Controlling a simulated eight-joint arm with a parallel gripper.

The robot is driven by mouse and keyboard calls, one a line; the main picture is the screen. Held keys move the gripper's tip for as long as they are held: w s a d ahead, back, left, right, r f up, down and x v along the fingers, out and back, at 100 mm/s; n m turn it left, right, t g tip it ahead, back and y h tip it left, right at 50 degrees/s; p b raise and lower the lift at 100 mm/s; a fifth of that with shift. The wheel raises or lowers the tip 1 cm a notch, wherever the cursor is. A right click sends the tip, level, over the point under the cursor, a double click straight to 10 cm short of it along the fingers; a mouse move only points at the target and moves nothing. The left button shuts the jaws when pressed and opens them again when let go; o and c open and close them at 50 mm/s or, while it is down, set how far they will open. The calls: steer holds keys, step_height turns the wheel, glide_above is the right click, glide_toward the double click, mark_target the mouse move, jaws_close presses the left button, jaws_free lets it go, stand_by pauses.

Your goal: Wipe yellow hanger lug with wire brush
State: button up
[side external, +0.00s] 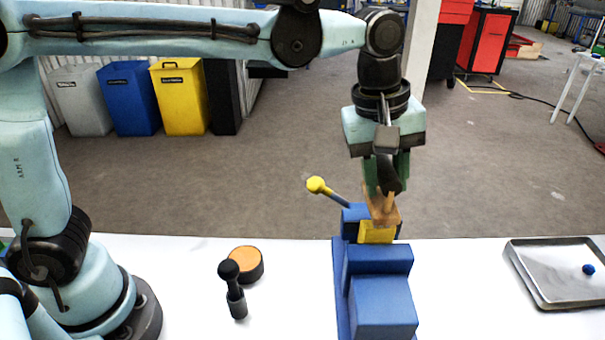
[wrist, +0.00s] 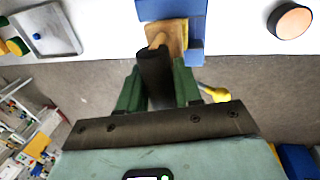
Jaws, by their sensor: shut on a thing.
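My gripper (side external: 386,172) points down over the blue fixture (side external: 381,305) and is shut on the wire brush. The brush has a tan wooden-looking head (side external: 382,209) and a dark handle, which shows between the green fingers in the wrist view (wrist: 155,78). The yellow hanger lug (side external: 376,232) is a small block at the back part of the fixture. The brush head is right at the top of the lug and appears to touch it, though I cannot be sure of contact.
A yellow-knobbed lever (side external: 317,185) sticks out left from the fixture. A black-knobbed tool (side external: 233,290) and an orange-topped round puck (side external: 245,264) stand left on the white table. A metal tray (side external: 560,275) with a small blue piece (side external: 589,269) lies right. White table is clear between.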

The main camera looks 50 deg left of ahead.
steer(key=shift+s+d, duration=0.85)
steer(key=shift+s, duration=0.1)
steer(key=w+a, duration=0.4)
steer(key=shift+w+a, duration=0.3)
steer(key=shift+w+r, duration=0.1)
steer(key=shift+r, duration=4)
